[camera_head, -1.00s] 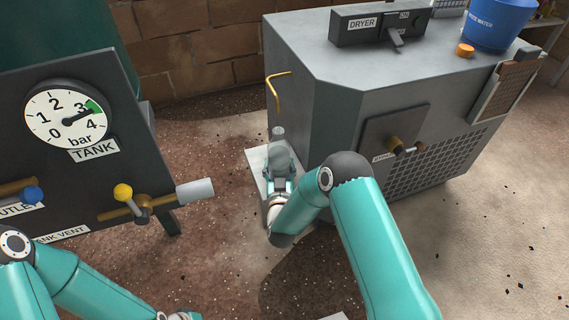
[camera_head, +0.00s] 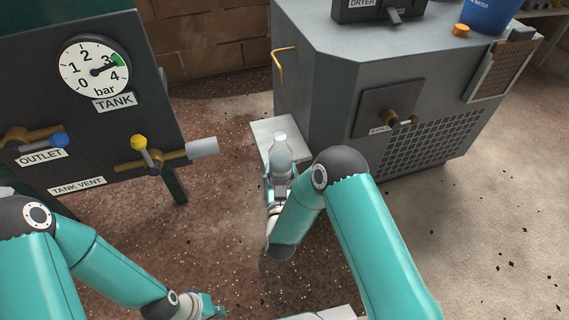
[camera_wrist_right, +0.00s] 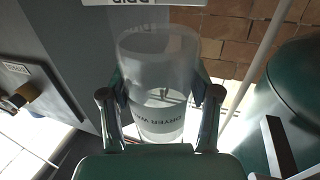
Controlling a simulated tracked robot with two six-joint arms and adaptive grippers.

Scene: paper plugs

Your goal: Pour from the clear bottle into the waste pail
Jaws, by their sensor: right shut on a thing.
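The clear bottle (camera_head: 281,158) stands roughly upright in my right gripper (camera_head: 279,190), in the middle of the head view. The right wrist view shows the bottle (camera_wrist_right: 158,62) between the two fingers (camera_wrist_right: 160,95), which are shut on its sides. Its label is upside down in that view, and a level line shows inside. The waste pail (camera_head: 488,14) is blue, at the top right on the grey dryer, cut by the frame edge and well apart from the bottle. My left gripper (camera_head: 212,306) is low in the head view; its fingers are too unclear to read.
The grey dryer (camera_head: 335,100) stands behind and right, with a yellow hooked pipe (camera_head: 283,66) on its side. A pale slab (camera_head: 268,128) lies behind the bottle. An orange cap (camera_head: 461,30) sits near the pail. The tank panel (camera_head: 110,125) with projecting valves stands left.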

